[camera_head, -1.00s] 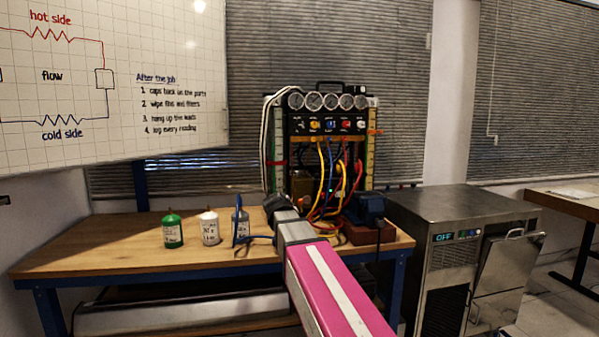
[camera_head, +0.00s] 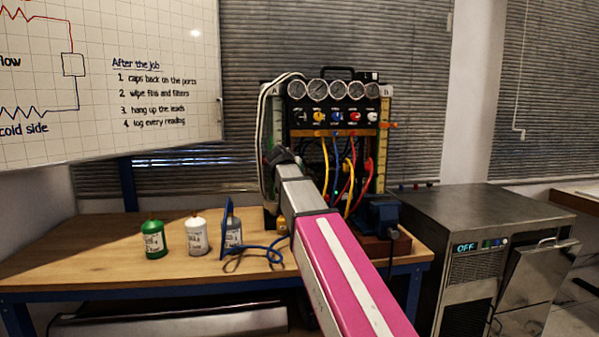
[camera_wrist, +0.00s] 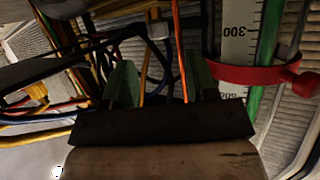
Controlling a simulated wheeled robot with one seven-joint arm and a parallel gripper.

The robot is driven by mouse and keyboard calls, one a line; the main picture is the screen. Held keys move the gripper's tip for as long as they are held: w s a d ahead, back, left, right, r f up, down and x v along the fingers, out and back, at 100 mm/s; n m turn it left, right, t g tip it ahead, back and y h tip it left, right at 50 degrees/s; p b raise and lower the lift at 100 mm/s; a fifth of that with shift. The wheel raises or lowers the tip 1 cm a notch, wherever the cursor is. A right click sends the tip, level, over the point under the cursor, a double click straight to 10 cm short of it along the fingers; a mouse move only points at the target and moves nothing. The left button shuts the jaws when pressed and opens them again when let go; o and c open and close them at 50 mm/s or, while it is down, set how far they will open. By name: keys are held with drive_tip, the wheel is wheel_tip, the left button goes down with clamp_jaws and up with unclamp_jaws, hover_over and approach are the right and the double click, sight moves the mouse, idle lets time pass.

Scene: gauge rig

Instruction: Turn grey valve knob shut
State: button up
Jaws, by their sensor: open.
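The gauge rig (camera_head: 336,110) stands at the back of the bench, with a row of round gauges over a dark panel of small coloured knobs. My gripper (camera_head: 283,155) is in front of the rig's lower left, below the panel. In the wrist view my gripper (camera_wrist: 160,82) is open, its green-padded fingers apart among hoses and cables. No knob is clearly visible between them there.
A scale tube (camera_wrist: 235,35) with a red clamp (camera_wrist: 258,76) is close on the right in the wrist view. Yellow, blue and red hoses (camera_head: 350,180) hang below the panel. Green (camera_head: 153,240), white (camera_head: 196,236) and grey (camera_head: 233,235) bottles stand on the bench (camera_head: 90,270).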

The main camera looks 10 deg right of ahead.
drive_tip(key=x, duration=0.7)
drive_tip(key=shift+f, duration=0.1)
drive_tip(key=c, duration=0.9)
